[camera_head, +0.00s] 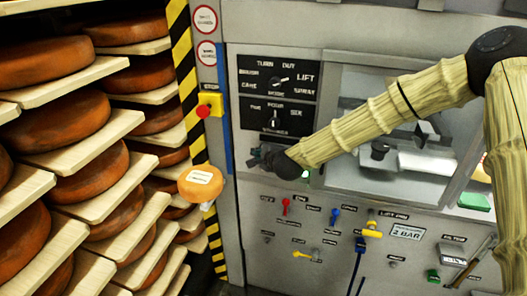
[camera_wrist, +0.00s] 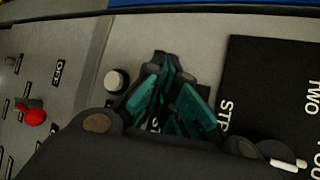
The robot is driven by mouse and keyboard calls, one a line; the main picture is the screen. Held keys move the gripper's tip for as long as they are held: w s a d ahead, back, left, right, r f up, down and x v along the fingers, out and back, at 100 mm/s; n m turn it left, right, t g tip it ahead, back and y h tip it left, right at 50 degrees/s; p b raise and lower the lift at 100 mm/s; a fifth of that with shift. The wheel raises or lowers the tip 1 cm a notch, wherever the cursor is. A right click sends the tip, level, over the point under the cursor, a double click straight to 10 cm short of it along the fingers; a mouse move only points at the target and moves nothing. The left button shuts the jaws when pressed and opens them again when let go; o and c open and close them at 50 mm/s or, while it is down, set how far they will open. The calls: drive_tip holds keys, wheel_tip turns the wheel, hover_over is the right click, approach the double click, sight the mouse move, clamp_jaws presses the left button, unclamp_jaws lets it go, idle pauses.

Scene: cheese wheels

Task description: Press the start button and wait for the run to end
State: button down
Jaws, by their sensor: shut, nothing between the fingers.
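The machine's control panel (camera_head: 235,240) fills the middle and right of the head view. My gripper (camera_head: 256,158) is at its left part, just below the black dial plates, with its fingers towards the panel. In the wrist view my gripper (camera_wrist: 172,105) has its teal fingers shut and empty, close over the panel. A round pale-topped knob or button (camera_wrist: 116,80) is just left of the fingers, apart from them. A label beneath the fingers is mostly hidden. I cannot tell which control is the start button, or whether the fingertips touch anything.
A black dial plate (camera_head: 291,76) is above my gripper, and a red stop button (camera_head: 203,112) on a yellow box is to the left. Small red (camera_head: 286,205), blue and yellow levers are below. Shelves of cheese wheels (camera_head: 75,118) stand left. A round orange labelled piece (camera_head: 200,184) is beside the panel edge.

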drive_tip(key=shift+s, duration=0.1)
drive_tip(key=shift+s+a, duration=0.2)
drive_tip(key=shift+s, duration=0.5)
drive_tip(key=s, duration=0.1)
drive_tip(key=s+a, duration=0.1)
drive_tip(key=s, duration=0.1)
drive_tip(key=s+b, duration=0.1)
drive_tip(key=shift+s+a, duration=0.3)
drive_tip(key=shift+s, duration=0.05)
drive_tip(key=shift+f, duration=0.15)
idle(0.4)
